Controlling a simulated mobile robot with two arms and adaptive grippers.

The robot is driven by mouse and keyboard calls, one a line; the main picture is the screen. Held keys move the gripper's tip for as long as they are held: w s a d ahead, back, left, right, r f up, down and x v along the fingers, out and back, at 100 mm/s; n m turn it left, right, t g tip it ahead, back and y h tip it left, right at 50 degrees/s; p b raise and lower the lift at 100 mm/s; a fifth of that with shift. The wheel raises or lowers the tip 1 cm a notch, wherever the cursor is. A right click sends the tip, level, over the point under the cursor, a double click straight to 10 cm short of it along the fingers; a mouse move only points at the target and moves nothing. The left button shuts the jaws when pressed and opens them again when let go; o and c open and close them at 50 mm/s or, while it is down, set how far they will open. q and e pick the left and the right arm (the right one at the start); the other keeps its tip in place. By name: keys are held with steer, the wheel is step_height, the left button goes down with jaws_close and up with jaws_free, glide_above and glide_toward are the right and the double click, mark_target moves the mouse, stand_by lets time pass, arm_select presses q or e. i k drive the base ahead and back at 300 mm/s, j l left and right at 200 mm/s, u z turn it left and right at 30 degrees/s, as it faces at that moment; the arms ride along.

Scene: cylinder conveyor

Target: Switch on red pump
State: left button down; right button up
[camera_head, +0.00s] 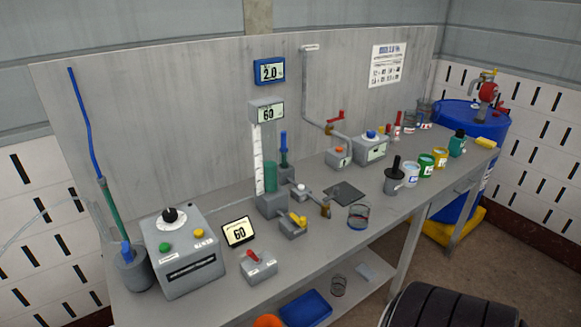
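A red pump (488,90) sits on top of a blue drum (466,117) at the far right end of the bench. A small yellow part shows at the top of the pump. The drum stands on a yellow base (447,229) on the floor and is partly hidden by the bench. Whether the pump is on cannot be told. A small grey box with a red switch (254,258) sits near the bench's front edge at left. Neither of my grippers is in view.
A large black ribbed object (450,305) fills the lower right. Floor shows beside the drum.

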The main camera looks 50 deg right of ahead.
mark_target(257, 260)
steer(key=z, duration=1.25)
